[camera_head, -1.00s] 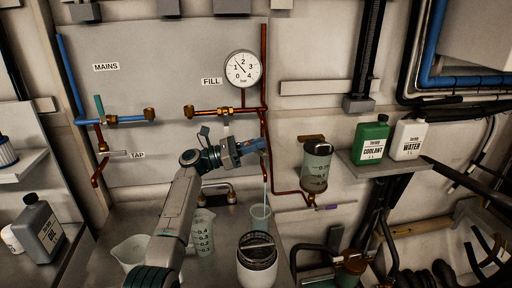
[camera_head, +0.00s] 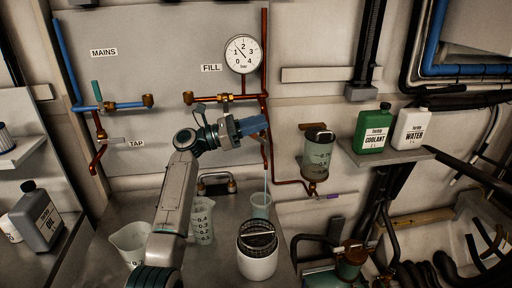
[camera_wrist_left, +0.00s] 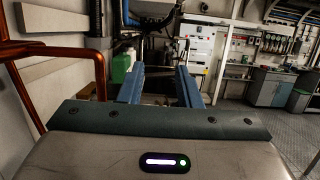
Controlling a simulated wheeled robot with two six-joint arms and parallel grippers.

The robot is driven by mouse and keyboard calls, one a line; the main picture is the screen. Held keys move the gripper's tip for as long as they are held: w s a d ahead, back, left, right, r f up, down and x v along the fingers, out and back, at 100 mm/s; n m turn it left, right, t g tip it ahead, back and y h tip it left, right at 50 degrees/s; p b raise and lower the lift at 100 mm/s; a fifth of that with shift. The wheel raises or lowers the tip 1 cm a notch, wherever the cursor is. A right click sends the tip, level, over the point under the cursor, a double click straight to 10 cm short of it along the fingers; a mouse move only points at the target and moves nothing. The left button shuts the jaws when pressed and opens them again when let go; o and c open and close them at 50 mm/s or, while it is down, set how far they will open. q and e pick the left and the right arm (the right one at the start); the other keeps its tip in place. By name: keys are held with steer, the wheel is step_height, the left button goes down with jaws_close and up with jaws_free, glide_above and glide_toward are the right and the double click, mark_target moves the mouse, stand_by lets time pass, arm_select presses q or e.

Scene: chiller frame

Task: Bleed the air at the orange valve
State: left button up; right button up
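No orange valve stands out clearly in either view. The lower red pipe (camera_head: 267,150) runs down below the gauge, partly hidden behind my left gripper. My right gripper is not in view.
The gauge (camera_head: 242,54) reads low to middle. The fill line (camera_head: 227,98) has a copper valve. Green coolant (camera_head: 372,131) and white water (camera_head: 410,130) bottles are at right.

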arm_select(q)
steer(key=s+r+b, duration=0.1)
steer(key=s+b, duration=0.1)
steer(key=s, duration=1.1)
steer(key=shift+d+r+b, duration=0.15)
steer(key=shift+b, duration=0.15)
steer(key=shift+w, duration=0.1)
steer(key=shift+c, duration=0.2)
